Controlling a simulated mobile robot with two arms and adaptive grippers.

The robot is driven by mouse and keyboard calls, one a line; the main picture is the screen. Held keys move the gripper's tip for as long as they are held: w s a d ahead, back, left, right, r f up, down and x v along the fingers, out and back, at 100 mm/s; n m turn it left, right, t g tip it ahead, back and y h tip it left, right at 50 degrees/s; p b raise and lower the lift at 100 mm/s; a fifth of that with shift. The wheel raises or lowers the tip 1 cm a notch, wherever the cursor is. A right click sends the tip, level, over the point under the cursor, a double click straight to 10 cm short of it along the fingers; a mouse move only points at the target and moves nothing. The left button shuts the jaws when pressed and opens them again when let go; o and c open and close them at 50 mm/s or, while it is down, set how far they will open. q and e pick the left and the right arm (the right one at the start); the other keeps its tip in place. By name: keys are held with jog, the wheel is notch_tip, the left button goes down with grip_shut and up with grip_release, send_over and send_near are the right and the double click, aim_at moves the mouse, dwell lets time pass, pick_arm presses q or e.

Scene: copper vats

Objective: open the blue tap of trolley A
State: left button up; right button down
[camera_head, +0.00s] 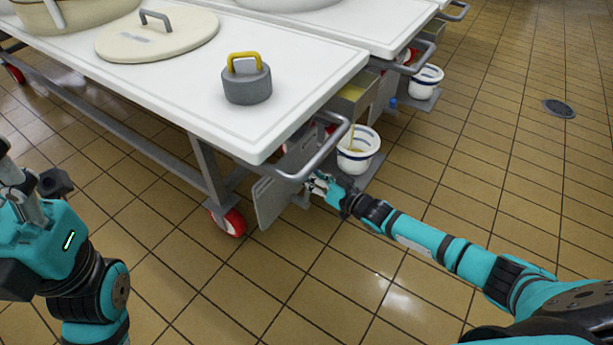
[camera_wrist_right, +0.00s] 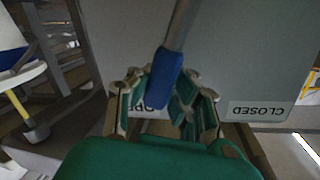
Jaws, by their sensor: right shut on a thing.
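The blue tap handle (camera_wrist_right: 163,78) is a blue grip on the end of a grey lever that comes down from the top of the right wrist view. My right gripper (camera_head: 318,183) is at the low grey panel under the near trolley (camera_head: 190,110). Its fingers (camera_wrist_right: 168,92) are shut around the blue handle. Upside-down labels are on the panel: a CLOSED label (camera_wrist_right: 257,111) to the right, and one partly hidden behind the handle and fingers that seems to read OPEN. My left gripper (camera_head: 25,185) is at the left edge, partly cut off, away from the trolley.
A white bucket with blue bands (camera_head: 366,160) stands beside my right gripper, under the trolley's grey handle bar (camera_head: 322,155). A grey weight with a yellow handle (camera_head: 247,85) and a cream lid (camera_head: 165,38) lie on the trolley top. Tiled floor is free at right.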

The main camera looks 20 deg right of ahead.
jog(key=shift+w+d+f+m+g, duration=0.15)
jog(key=shift+w+d+f+m, duration=0.1)
jog(key=shift+d+f+m, duration=0.3)
jog(key=shift+w+d+f+m+g, duration=0.15)
jog(key=shift+w+d+f+m, duration=0.15)
jog(key=shift+d+m, duration=0.3)
jog(key=c, duration=1.2)
grip_release()
jog(key=shift+s, duration=0.1)
jog(key=shift+o, duration=0.2)
jog(key=shift+r, duration=0.15)
jog(key=shift+a, duration=0.1)
jog(key=v, duration=1.2)
